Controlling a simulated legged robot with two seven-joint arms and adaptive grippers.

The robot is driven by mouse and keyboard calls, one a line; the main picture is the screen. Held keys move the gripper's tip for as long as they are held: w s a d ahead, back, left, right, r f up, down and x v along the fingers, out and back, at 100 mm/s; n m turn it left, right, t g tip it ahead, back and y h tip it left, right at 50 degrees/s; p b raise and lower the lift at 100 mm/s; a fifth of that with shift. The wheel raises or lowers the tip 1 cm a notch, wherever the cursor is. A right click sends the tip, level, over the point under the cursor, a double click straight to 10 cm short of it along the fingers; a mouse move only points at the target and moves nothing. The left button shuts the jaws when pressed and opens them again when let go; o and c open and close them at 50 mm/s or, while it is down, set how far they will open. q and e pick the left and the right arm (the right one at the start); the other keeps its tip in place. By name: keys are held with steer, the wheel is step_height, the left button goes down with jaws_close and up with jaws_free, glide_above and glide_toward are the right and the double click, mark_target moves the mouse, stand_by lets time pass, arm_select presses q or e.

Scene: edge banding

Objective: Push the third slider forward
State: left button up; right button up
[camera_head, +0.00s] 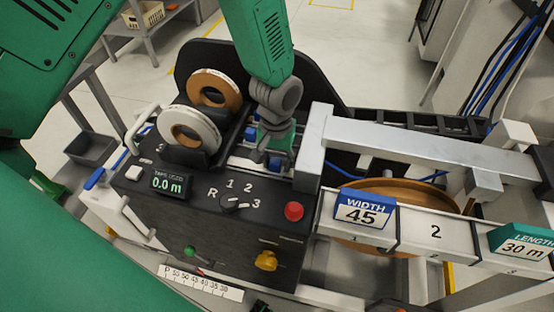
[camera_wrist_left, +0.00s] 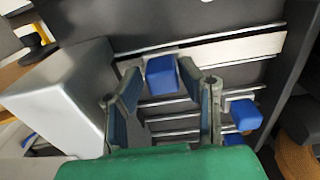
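My left gripper (camera_head: 272,155) points down over the slider bay of the dark machine. In the left wrist view, the open gripper (camera_wrist_left: 160,85) has its two fingers on either side of a blue slider knob (camera_wrist_left: 161,75), with gaps visible beside the knob. Two more blue slider knobs, an upper one (camera_wrist_left: 243,114) and a lower one (camera_wrist_left: 234,139), sit to the right on lower rails, outside the fingers. In the head view one blue knob (camera_head: 250,132) shows left of the gripper; others are partly hidden by it. No slider numbers are readable. My right gripper is not in view.
A metal block (camera_head: 311,150) stands close to the right of the gripper. Two tape rolls, brown (camera_head: 215,90) and white (camera_head: 189,133), stand to the left. A red button (camera_head: 293,211) and a rotary dial (camera_head: 230,203) are on the panel in front.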

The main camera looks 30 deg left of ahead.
mark_target(276, 159)
arm_select(q)
steer(key=shift+d+r, duration=0.1)
steer(key=shift+r, duration=0.15)
step_height(276, 159, up, 11)
steer(key=shift+a+r, duration=0.2)
stand_by(0.5)
